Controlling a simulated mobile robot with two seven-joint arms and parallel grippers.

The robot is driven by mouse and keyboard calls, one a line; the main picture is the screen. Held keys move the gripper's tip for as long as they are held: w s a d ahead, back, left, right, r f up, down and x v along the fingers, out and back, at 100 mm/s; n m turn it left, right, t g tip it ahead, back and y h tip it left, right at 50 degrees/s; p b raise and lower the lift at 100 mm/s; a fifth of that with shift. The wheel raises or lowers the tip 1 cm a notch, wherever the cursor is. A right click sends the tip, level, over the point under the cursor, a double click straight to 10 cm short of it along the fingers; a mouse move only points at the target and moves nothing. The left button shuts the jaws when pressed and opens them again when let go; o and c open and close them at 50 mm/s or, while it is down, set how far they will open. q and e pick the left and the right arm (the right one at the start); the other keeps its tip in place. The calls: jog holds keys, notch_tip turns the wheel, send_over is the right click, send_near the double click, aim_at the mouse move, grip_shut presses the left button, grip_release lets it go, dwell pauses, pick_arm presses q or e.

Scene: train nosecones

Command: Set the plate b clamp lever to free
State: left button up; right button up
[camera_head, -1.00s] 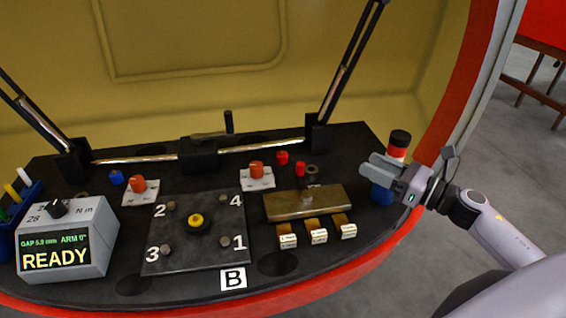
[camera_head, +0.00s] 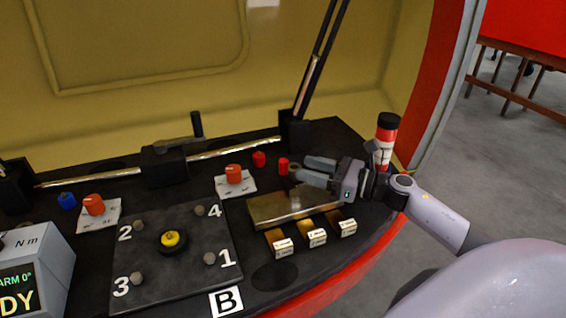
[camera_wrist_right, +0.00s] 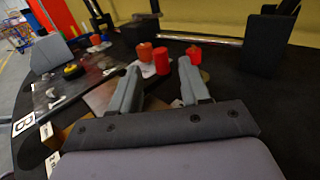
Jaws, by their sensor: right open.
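The dark square plate (camera_head: 180,275), with corner numbers 1 to 4 and a yellow-topped knob in its middle, has a white B label (camera_head: 227,302) at its front right. Two orange knobs on white cards stand behind it, one at the left (camera_head: 94,205) and one at the right (camera_head: 233,174). I cannot tell which part is the clamp lever, or read the cards. My right gripper (camera_head: 302,166) is open and empty at the back right of the brass block. In the right wrist view, a red cap (camera_wrist_right: 161,60) shows between its fingers, apart from them. My left gripper is not in view.
The brass block (camera_head: 285,208) has several small labelled blocks (camera_head: 317,237) in front. A red, white and black cylinder (camera_head: 386,130) stands behind my right wrist. A rail (camera_head: 230,146) with black mounts crosses the back. A grey display box (camera_head: 40,275) is at left.

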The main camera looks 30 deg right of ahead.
aim_at(283, 161)
jog(key=shift+x, duration=3.6)
grip_shut()
